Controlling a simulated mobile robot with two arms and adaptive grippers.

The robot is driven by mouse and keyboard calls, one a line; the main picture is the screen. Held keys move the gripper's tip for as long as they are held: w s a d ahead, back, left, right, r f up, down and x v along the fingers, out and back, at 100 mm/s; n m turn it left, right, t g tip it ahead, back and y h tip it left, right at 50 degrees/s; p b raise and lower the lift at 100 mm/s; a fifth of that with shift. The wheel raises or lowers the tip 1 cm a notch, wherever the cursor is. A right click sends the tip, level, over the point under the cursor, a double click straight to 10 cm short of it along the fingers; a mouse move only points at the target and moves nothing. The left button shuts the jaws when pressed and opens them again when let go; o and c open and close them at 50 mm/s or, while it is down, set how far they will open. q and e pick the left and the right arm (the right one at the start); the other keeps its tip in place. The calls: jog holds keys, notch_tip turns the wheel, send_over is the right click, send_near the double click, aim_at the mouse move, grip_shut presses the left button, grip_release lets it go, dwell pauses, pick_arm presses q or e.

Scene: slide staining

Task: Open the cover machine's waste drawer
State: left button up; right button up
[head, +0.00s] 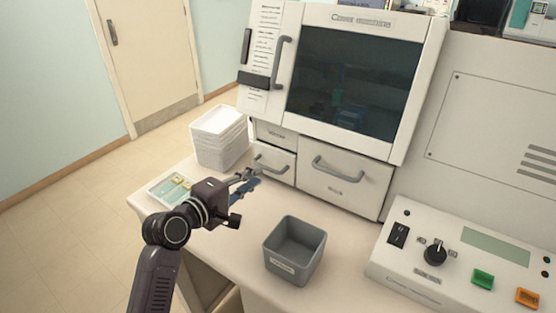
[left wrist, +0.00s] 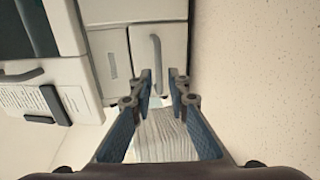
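The cover machine (head: 350,80) stands at the back of the counter with its dark window shut. Low on its left is a small drawer (head: 288,172) with a grey bar handle (head: 268,165); a small label panel (head: 276,132), its print too blurred to read surely, is just above. The drawer looks shut. My left gripper (head: 248,182) is open and empty just in front of this drawer. In the left wrist view the handle (left wrist: 155,50) lies just beyond and between the parted fingertips (left wrist: 160,80); I cannot tell whether they touch it. My right gripper is not in view.
A wide drawer (head: 343,185) with its own handle is right of the small one. A grey bin (head: 295,250) stands in front, a slide tray (head: 160,188) left, a control panel (head: 460,260) right.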

aim_at(267, 168)
pick_arm(q)
jog(key=shift+w+d, duration=0.35)
jog(key=shift+w, duration=0.05)
jog(key=x, duration=0.3)
jog(key=shift+p, duration=0.3)
jog(key=shift+x, duration=1.1)
jog(key=shift+w+d+f, duration=0.15)
jog(key=shift+w+d, duration=0.05)
jog(key=shift+w, duration=0.1)
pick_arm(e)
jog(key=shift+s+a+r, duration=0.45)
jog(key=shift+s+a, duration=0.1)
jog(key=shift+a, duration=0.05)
pick_arm(q)
jog(key=shift+c, duration=0.5)
grip_shut()
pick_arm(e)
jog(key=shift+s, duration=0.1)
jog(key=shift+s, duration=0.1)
